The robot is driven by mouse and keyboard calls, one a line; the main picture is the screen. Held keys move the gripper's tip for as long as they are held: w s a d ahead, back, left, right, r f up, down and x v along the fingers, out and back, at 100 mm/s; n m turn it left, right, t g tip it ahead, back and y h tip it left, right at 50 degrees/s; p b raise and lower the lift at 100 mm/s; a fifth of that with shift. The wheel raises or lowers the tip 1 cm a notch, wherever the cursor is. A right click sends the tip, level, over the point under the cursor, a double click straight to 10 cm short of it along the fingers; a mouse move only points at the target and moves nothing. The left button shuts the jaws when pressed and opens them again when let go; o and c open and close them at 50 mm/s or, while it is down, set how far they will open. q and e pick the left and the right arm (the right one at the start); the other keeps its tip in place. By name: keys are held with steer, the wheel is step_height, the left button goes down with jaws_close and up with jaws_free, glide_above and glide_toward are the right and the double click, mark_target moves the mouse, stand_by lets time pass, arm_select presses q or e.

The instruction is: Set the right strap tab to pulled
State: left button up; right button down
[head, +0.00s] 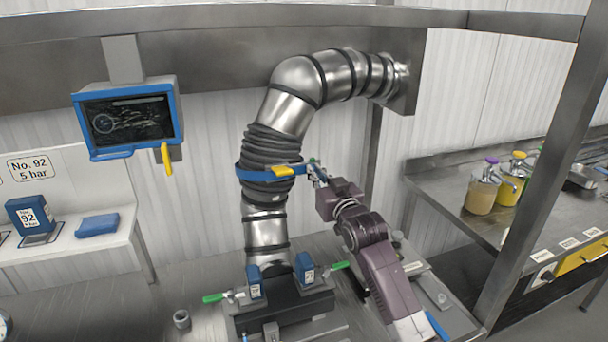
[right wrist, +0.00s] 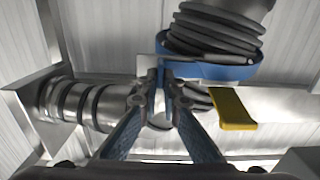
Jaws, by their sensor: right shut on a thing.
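A blue strap (head: 247,177) goes around the black ribbed sleeve of the steel duct, with a yellow lever (head: 283,171) on its front. The right strap tab (head: 299,169) is the blue end that sticks out to the right of the duct. My right gripper (head: 313,170) reaches up from the lower right and is shut on this tab. In the right wrist view, the fingers of my right gripper (right wrist: 165,80) close on the blue tab (right wrist: 161,64); they hide part of it. The yellow lever (right wrist: 232,108) hangs beside them there. My left gripper is not in view.
The steel duct (head: 265,232) rises from a black block with blue numbered parts and green handles (head: 215,297). A blue-framed screen (head: 125,118) hangs at the left. Pump bottles (head: 480,194) stand on the right counter behind a steel post (head: 535,165).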

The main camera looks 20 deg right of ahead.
steer(key=shift+d, duration=0.7)
steer(key=c, duration=2.1)
jaws_free()
steer(key=shift+w+a, duration=0.1)
steer(key=shift+a, duration=0.1)
steer(key=s, duration=1.2)
steer(key=shift+d, duration=0.25)
